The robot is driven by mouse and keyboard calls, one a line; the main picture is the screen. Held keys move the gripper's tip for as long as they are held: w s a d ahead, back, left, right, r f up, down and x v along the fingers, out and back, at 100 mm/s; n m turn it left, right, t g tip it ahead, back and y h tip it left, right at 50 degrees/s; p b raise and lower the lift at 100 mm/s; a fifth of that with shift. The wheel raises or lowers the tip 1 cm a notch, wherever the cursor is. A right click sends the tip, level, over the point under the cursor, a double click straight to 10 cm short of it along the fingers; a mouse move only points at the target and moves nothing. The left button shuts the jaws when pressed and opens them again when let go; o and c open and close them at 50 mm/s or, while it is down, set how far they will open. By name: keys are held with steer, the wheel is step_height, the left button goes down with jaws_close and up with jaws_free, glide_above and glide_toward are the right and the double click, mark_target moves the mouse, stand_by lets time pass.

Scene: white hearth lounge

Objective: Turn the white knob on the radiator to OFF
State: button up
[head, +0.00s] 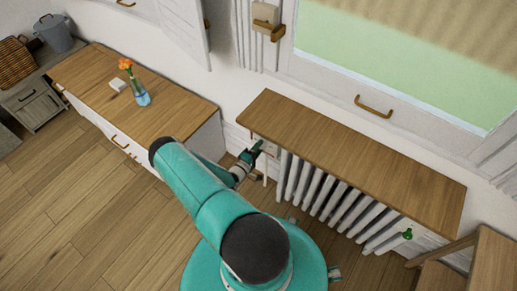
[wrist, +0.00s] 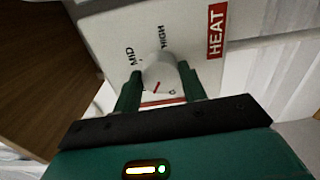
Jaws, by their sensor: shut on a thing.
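The white radiator (head: 318,190) stands under a wooden shelf in the head view. My gripper (head: 256,149) reaches its left end, beneath the shelf's left corner. In the wrist view the white knob (wrist: 160,72) sits on a pale control plate (wrist: 110,30) marked MID, HIGH and a red HEAT label (wrist: 216,31). My green fingers are shut on the knob, one on each side. A short red mark on the knob points toward the lower part of the plate, away from MID and HIGH. Lettering below the knob is mostly hidden; OFF cannot be read.
The wooden shelf (head: 350,142) overhangs the radiator close to my gripper. A green valve (head: 407,234) is at the radiator's right end. A wooden-topped cabinet (head: 120,95) with a flower vase (head: 140,92) stands left. Open floor (head: 80,190) lies front left; a wooden chair is at right.

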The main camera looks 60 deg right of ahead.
steer(key=n, duration=0.9)
steer(key=shift+n, duration=0.4)
steer(key=o, duration=1)
steer(key=shift+r, duration=0.1)
steer(key=shift+c, duration=0.2)
steer(key=w+a, duration=0.2)
steer(key=a, duration=1.1)
steer(key=shift+a, duration=0.35)
steer(key=shift+w, duration=0.2)
